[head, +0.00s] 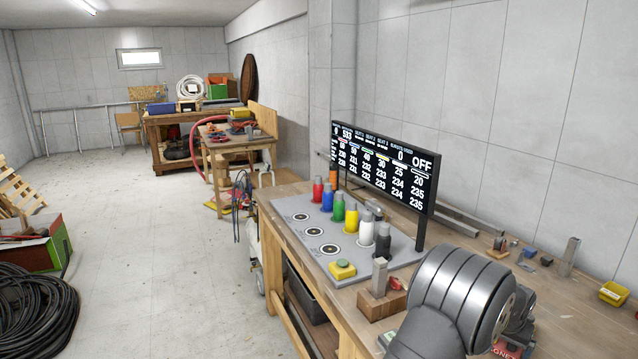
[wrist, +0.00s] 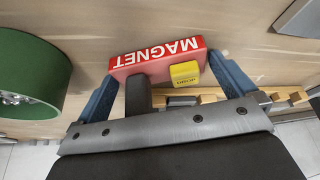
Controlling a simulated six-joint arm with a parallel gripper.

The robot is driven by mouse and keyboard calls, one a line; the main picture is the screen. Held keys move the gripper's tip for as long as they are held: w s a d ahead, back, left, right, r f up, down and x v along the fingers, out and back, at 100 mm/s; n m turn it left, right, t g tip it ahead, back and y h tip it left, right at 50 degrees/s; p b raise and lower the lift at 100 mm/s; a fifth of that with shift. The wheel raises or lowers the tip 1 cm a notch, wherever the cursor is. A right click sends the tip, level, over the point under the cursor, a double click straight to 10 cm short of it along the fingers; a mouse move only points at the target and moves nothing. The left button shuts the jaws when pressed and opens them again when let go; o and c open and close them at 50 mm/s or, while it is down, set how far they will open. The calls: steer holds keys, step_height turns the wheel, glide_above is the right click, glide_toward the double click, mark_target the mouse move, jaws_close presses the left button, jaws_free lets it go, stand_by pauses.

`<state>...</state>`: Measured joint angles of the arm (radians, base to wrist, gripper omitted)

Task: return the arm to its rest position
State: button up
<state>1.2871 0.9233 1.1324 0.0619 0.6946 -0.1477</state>
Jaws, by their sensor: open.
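My arm (head: 455,290) reaches over the front right of the workbench in the head view, bent, with its rounded grey joint nearest the camera. Its far end is largely hidden behind that joint. In the wrist view my gripper (wrist: 164,68) is open, with its two blue fingers spread apart. A red block marked MAGNET (wrist: 150,62), with a yellow piece (wrist: 185,73) on it, lies at the fingertips, spanning most of the gap. I cannot tell whether the fingers touch it. Red also shows low beside my arm in the head view.
A green cylinder (wrist: 35,75) stands left of the fingers. On the bench (head: 560,300) are a grey panel (head: 300,215) with coloured cylinders, a scoreboard (head: 385,165), a wooden block (head: 381,304) and a yellow bin (head: 612,293). Coiled black hose (head: 35,310) lies on the floor left.

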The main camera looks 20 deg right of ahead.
steer(key=shift+r, duration=1.45)
